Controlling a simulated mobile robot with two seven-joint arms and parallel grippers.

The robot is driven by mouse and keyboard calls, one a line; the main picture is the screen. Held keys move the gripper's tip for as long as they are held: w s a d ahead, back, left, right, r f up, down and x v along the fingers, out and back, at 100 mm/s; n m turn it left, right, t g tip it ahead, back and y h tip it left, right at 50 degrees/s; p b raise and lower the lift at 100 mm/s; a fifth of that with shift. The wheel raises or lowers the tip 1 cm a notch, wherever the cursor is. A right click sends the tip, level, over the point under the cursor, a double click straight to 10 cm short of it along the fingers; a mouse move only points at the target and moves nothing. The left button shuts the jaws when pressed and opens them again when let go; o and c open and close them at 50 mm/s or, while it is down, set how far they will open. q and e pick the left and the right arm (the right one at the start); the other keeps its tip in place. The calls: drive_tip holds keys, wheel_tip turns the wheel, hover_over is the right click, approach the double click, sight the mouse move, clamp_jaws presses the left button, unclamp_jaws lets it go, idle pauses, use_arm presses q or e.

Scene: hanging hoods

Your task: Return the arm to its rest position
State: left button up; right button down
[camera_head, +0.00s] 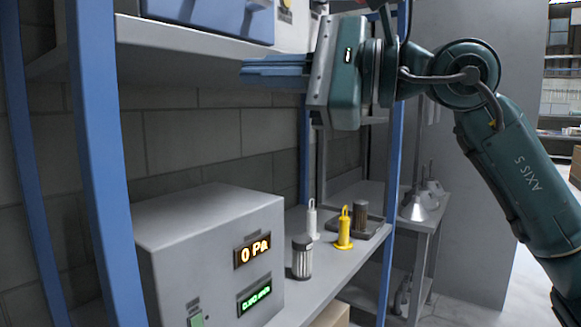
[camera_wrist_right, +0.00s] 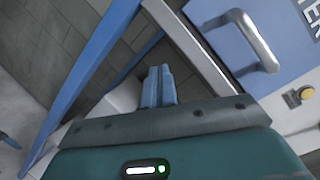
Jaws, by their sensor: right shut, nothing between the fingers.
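My right arm (camera_head: 520,165) comes in from the right in the head view, teal and raised. Its gripper (camera_head: 250,71) points left, just under the edge of the upper shelf and in front of the brick wall. The blue fingers are shut together with nothing between them. They also show side by side in the right wrist view (camera_wrist_right: 158,88), close to a blue post and a shelf edge. I cannot tell whether they touch the shelf.
A grey box (camera_head: 215,225) with a "0 Pa" display stands on the lower shelf. Beside it are a ribbed cylinder (camera_head: 302,260), a yellow piece (camera_head: 344,232) and a white piece (camera_head: 312,220). Blue posts (camera_head: 100,150) frame the rack. A blue case (camera_head: 205,15) sits on the upper shelf (camera_head: 190,42).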

drive_tip(key=w+d+f+n+t+h+p, duration=0.15)
drive_tip(key=d+f+n+t, duration=0.3)
drive_tip(key=f+n, duration=0.65)
drive_tip(key=w+d+f+n+t+h, duration=0.3)
drive_tip(key=f+n+t, duration=0.35)
drive_tip(key=f, duration=0.65)
drive_tip(key=w+d+f+n+t+h+p, duration=0.1)
drive_tip(key=w+d+f+n+t+h, duration=0.2)
drive_tip(key=f+n, duration=0.85)
use_arm(q)
drive_tip(key=shift+s+a+r+g+y+p, duration=0.15)
drive_tip(key=shift+a+r+y+p, duration=0.05)
drive_tip(key=shift+a+p, duration=0.15)
drive_tip(key=shift+s+a+r+g+y+p, duration=0.1)
drive_tip(key=shift+a+r+g+y+p, duration=0.05)
drive_tip(key=shift+a+y+p, duration=0.15)
use_arm(e)
drive_tip(key=s+d+f+m+g+h, duration=0.2)
drive_tip(key=s+f+m+g, duration=0.1)
drive_tip(key=s+f+m, duration=0.2)
drive_tip(key=s+d+f+m+g+h, duration=0.2)
drive_tip(key=s+f+m, duration=0.3)
drive_tip(key=s+f, duration=0.4)
drive_tip(key=s+d+f+m+g+h, duration=0.2)
drive_tip(key=s+f+m, duration=0.4)
drive_tip(key=f, duration=0.9)
drive_tip(key=shift+s+d+f+g+h, duration=0.2)
drive_tip(key=shift+s+g+h, duration=0.15)
drive_tip(key=shift+s+g, duration=0.5)
